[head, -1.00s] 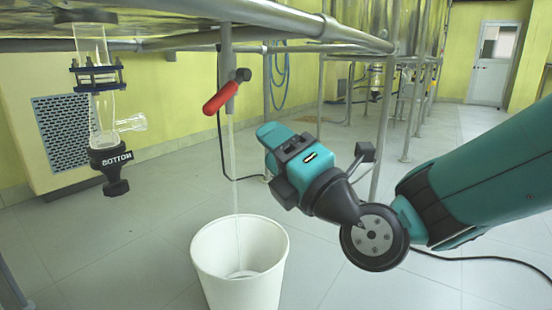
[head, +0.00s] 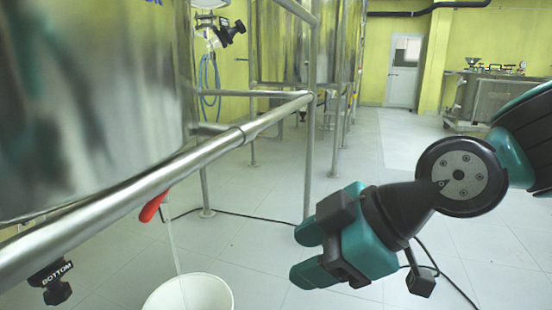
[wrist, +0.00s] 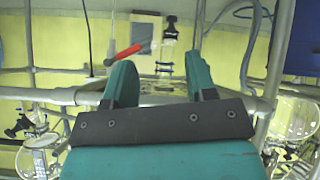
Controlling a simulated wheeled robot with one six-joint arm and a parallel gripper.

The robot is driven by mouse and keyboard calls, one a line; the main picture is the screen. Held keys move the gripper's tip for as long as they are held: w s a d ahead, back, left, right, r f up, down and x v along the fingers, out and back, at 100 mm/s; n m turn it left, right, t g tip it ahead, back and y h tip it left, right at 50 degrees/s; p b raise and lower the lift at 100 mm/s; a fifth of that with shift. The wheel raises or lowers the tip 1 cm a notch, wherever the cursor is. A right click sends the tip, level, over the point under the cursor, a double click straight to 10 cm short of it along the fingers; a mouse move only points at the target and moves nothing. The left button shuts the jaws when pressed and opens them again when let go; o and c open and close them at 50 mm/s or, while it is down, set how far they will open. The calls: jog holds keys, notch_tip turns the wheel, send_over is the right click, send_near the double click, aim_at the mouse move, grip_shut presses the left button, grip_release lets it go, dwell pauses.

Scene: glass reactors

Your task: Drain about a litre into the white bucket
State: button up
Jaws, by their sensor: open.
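The white bucket (head: 188,293) stands on the floor at the bottom of the head view, cut off by the frame edge. The red valve handle (head: 154,206) shows just below the steel rail, pointing down and left; its valve body is hidden. A thin pale stream (head: 175,248) runs down into the bucket. The level in the bucket cannot be seen. My gripper (head: 301,253) is open and empty, to the right of the bucket and handle, apart from both. In the wrist view the red handle (wrist: 123,55) lies beyond the fingers, nearer the left one.
A large steel vessel (head: 90,100) and its rail (head: 150,186) fill the left side of the head view. A black outlet marked BOTTOM (head: 52,280) hangs at lower left. A frame post (head: 310,150) stands behind my gripper. Open tiled floor lies at centre right.

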jog(key=s+d+r+m+g+h+p, duration=0.2)
jog(key=s+d+r+m+h+p, duration=0.15)
jog(key=d+m, duration=0.2)
jog(key=s+d+r+m+g+h+p, duration=0.1)
jog(key=s+d+r+m+h+p, duration=0.1)
jog(key=s+d+r+m+p, duration=0.3)
notch_tip(320, 180, up, 35)
jog(key=p, duration=3.5)
jog(key=shift+d+f+y+p, duration=0.2)
jog(key=shift+y+p, duration=0.15)
